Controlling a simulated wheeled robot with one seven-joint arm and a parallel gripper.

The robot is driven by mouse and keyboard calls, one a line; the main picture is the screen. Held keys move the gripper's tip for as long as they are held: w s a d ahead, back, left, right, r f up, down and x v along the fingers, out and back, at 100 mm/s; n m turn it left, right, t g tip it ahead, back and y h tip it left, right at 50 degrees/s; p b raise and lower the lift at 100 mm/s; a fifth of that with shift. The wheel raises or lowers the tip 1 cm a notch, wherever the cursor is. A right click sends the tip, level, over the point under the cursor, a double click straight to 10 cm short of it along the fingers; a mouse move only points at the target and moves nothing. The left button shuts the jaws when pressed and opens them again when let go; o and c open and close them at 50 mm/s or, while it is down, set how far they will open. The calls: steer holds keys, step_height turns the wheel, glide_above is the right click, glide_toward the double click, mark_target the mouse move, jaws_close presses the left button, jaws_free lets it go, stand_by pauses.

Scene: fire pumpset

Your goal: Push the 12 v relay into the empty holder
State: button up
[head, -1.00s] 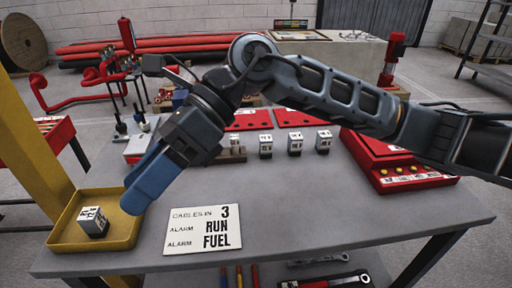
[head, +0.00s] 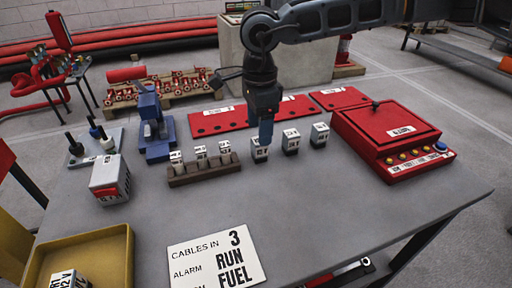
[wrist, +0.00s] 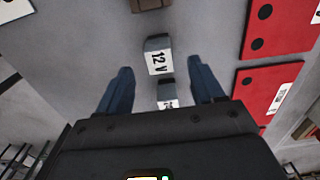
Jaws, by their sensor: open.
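My gripper (head: 265,138) points down, open, over the row of loose white-topped relays right of the brown rack. Its blue fingers stand either side of a relay marked 12 V (wrist: 158,56) in the wrist view; I cannot tell whether they touch it. In the head view this seems to be the leftmost loose relay (head: 259,153), partly covered by a finger. A second relay (wrist: 167,96) also shows between the fingers. The brown rack (head: 205,174) has several relays at its slots; an empty holder cannot be made out. Another relay (head: 70,279) lies in the yellow tray (head: 108,247).
Two more loose relays (head: 290,141) (head: 320,134) stand to the right. A red alarm box (head: 395,140) is at the right, flat red panels (head: 215,121) behind. A blue fixture (head: 153,130) and a white-and-red box (head: 110,182) stand left. The front middle is clear around a sign (head: 217,258).

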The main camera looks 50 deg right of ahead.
mark_target(259, 150)
step_height(259, 150, down, 5)
steer(key=shift+f, duration=0.1)
stand_by(0.3)
steer(key=c, duration=1.1)
